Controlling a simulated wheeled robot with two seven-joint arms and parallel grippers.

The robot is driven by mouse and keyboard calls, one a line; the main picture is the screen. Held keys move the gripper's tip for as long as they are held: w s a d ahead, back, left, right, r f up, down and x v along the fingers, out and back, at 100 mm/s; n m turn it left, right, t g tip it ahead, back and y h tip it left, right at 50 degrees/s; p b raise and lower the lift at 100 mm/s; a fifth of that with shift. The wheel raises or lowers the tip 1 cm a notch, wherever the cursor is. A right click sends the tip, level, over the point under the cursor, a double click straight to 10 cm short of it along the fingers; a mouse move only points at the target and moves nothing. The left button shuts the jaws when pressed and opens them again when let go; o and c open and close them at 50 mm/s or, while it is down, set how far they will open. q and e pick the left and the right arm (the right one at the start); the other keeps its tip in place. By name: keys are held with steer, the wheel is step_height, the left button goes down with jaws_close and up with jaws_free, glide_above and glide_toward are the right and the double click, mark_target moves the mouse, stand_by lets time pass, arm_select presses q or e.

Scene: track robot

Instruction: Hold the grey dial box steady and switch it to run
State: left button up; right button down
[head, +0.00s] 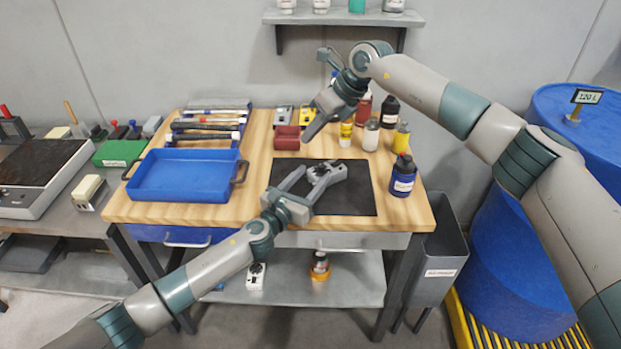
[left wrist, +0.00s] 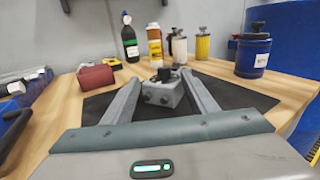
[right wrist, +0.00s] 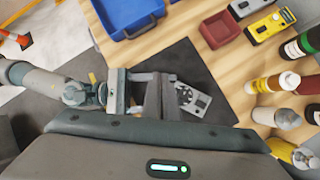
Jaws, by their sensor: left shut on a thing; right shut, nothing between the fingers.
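The grey dial box (head: 318,168) sits on the black mat (head: 346,202) on the wooden bench. Its dark dial (left wrist: 164,74) faces up in the left wrist view; I cannot read its setting. My left gripper (head: 322,178) is shut on the box, a finger on each side. In the right wrist view the box (right wrist: 194,99) shows its light face with markings, partly hidden by the fingers. My right gripper (head: 310,136) is shut and empty, pointing down above and behind the box in the head view, apart from it.
A blue tray (head: 185,172) lies to the left, tools behind it. A red container (head: 287,138) and several bottles (head: 371,134) stand behind the mat. A blue bottle (head: 403,176) stands at its right. A grey bin (head: 437,260) is beside the bench.

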steer(key=w+a+r+m+t+y, duration=0.1)
steer(key=a+r+m+y, duration=0.2)
steer(key=a+r+y, duration=0.35)
steer(key=w+a+r+m+t+y, duration=0.1)
steer(key=a+r+m+y, duration=0.2)
steer(key=r, duration=0.7)
arm_select(q)
steer(key=shift+r, duration=0.1)
arm_select(e)
steer(key=w+d+r+m+t+h, duration=0.2)
steer(key=w+d+r+m+t, duration=0.85)
steer(key=m, duration=0.55)
steer(key=w+d+f+m+t+h, duration=0.4)
steer(key=f+m+h, duration=0.25)
steer(key=m, duration=0.25)
steer(key=m+g+h, duration=0.4)
steer(key=m+g, duration=0.5)
steer(key=g, duration=0.4)
glide_above(340, 166)
step_height(340, 166, down, 24)
steer(key=shift+w, duration=0.1)
steer(key=shift+f, duration=3.25)
